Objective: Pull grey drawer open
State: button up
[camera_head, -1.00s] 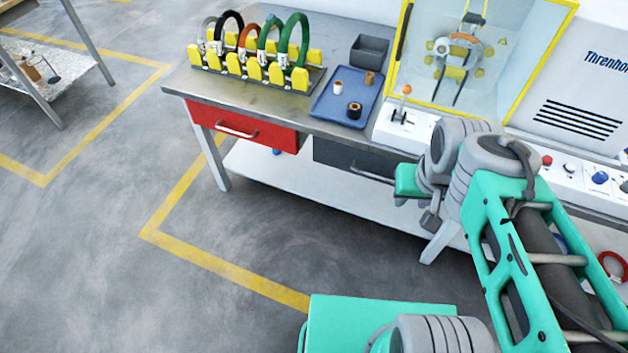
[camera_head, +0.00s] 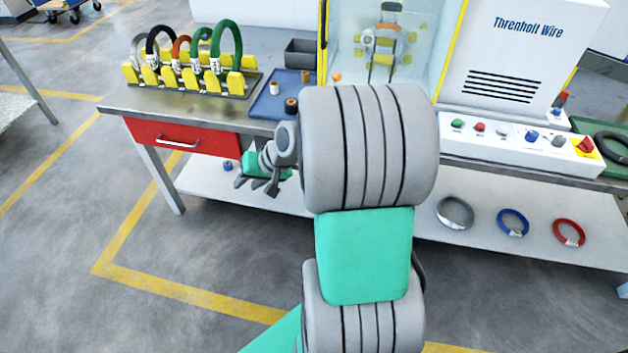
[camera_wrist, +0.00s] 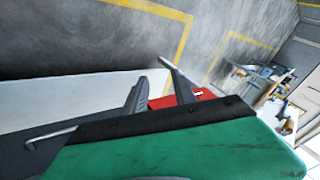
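The grey drawer (camera_wrist: 25,125) shows at the lower left of the wrist view, with its bar handle (camera_wrist: 50,138) beside my gripper's body. In the head view my arm and gripper hide most of this drawer. My gripper (camera_head: 257,186) is in front of the bench, below the tabletop, near the right end of the red drawer (camera_head: 180,137). In the wrist view the two fingers of my gripper (camera_wrist: 154,72) are spread apart with nothing between them. The handle is not between the fingers. Whether the grey drawer is shut cannot be told.
The tabletop holds a rack of coloured coils (camera_head: 190,80), a blue tray (camera_head: 270,100) and a grey bin (camera_head: 300,54). A wire machine (camera_head: 520,60) stands at the right. Coils lie on the lower shelf (camera_head: 480,240). The floor at the left is clear.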

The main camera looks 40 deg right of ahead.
jog(key=w+d+f+m+t+b, duration=0.1)
jog(key=d+f+m+t+b, duration=0.55)
jog(key=d+f, duration=0.65)
jog(key=s+d+f+m+t+h, duration=0.1)
jog(key=s+d+m+t+h, duration=0.15)
jog(key=d+m, duration=0.35)
jog(key=s+d+f+m+t+h, duration=0.1)
jog(key=s+d+m+h, duration=0.2)
jog(key=d, duration=0.4)
jog(key=w, duration=0.5)
jog(key=w+d+f, duration=0.1)
jog(key=w, duration=0.1)
jog(key=shift+w+b, duration=0.35)
jog(key=shift+c, duration=0.5)
grip_shut()
